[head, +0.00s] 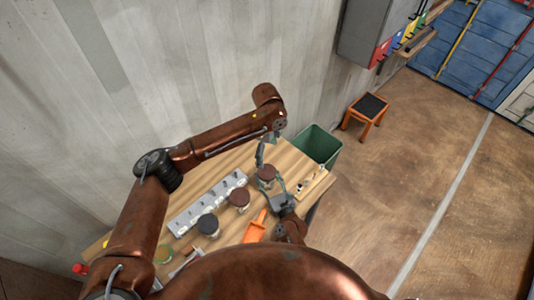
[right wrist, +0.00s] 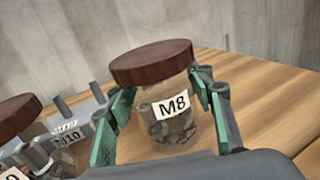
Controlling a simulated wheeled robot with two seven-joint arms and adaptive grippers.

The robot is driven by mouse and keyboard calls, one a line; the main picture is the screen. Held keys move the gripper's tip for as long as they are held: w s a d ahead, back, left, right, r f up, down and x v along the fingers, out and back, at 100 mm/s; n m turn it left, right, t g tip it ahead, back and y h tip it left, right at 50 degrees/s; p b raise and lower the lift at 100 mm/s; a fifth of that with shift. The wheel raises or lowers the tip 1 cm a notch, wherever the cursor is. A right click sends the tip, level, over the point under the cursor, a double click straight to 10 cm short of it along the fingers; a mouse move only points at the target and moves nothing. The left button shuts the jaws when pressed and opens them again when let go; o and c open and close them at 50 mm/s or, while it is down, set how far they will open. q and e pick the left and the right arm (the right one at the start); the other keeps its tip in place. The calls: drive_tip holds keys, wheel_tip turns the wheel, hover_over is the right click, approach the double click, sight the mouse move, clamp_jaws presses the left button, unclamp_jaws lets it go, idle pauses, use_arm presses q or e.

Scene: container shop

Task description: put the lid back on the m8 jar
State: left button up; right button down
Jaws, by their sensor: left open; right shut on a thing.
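The M8 jar (right wrist: 172,118) is clear, with a white label and grey metal pieces inside. Its brown lid (right wrist: 152,63) sits over the jar's mouth and looks slightly tilted with the camera; I cannot tell whether it is screwed tight. In the head view the lid (head: 266,171) is seen from above. My right gripper (right wrist: 158,115) is shut on the jar's body, one green-padded finger on each side; it also shows in the head view (head: 278,187). My left gripper (head: 262,153) is open, just behind the lid and apparently clear of it.
Another brown-lidded jar (head: 239,196) and a dark-lidded jar (head: 208,223) stand to the left. A grey labelled rack (head: 200,207) lies behind them. An orange scoop (head: 255,229) is in front. A wooden block (head: 315,184) is at right; a green bin (head: 320,143) stands beyond the table.

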drive_tip(key=c, duration=0.9)
unclamp_jaws()
drive_tip(key=shift+o, duration=0.2)
drive_tip(key=v, duration=1.2)
drive_tip(key=shift+r, duration=0.1)
